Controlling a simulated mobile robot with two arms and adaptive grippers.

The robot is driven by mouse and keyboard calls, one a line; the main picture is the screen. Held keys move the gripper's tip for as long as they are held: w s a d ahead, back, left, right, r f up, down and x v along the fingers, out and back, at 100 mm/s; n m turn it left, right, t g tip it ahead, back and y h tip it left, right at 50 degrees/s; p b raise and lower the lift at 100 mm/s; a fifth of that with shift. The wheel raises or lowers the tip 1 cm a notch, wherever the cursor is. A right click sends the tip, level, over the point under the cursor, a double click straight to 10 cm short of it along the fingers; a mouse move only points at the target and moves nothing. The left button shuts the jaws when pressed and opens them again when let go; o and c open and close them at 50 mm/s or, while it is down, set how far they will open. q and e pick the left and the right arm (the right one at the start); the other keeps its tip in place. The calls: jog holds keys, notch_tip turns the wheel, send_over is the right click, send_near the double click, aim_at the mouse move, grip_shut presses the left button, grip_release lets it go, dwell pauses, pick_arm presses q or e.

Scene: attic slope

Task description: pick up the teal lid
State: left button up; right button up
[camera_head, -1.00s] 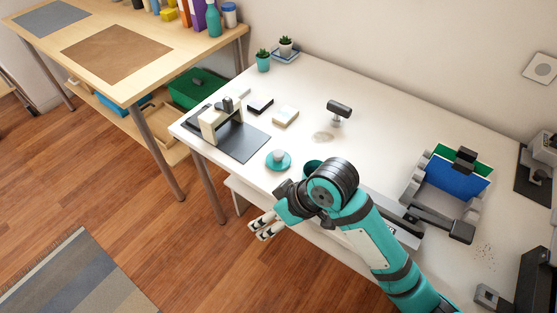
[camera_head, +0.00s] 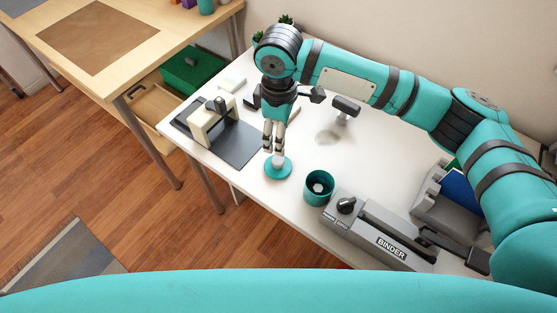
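The teal lid (camera_head: 287,168), a round disc with a pale knob on top, lies flat on the white table near its front edge. My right gripper (camera_head: 273,151) points down just above the lid. Its two pale fingers stand a little apart with a narrow gap between them, and the tips are at or just above the knob. I cannot tell whether they touch it. The lid appears to rest on the table. My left gripper is out of view.
A teal cup (camera_head: 319,202) stands right of the lid, beside the grey binder machine (camera_head: 391,250). A cream-framed device on a dark mat (camera_head: 241,151) stands to the left. A dark-headed hammer-like object (camera_head: 346,106) is behind. The table between is clear.

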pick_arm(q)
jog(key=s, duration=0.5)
pick_arm(e)
send_over(279, 160)
jog(key=f, duration=0.4)
jog(key=shift+s+a+f, duration=0.1)
jog(key=shift+s, duration=0.2)
jog(key=shift+w+f, duration=0.2)
jog(key=shift+f, duration=0.7)
notch_tip(279, 160, down, 2)
jog(key=shift+f+p, duration=0.35)
notch_tip(279, 160, down, 4)
jog(key=shift+w+r+p, duration=0.1)
jog(key=shift+r+p, duration=0.05)
jog(key=shift+p, duration=0.15)
jog(key=shift+f, duration=0.35)
jog(key=c, duration=0.7)
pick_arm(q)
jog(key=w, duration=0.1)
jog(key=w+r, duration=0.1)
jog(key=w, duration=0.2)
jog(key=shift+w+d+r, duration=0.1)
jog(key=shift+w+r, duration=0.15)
pick_arm(e)
jog(key=c, duration=0.5)
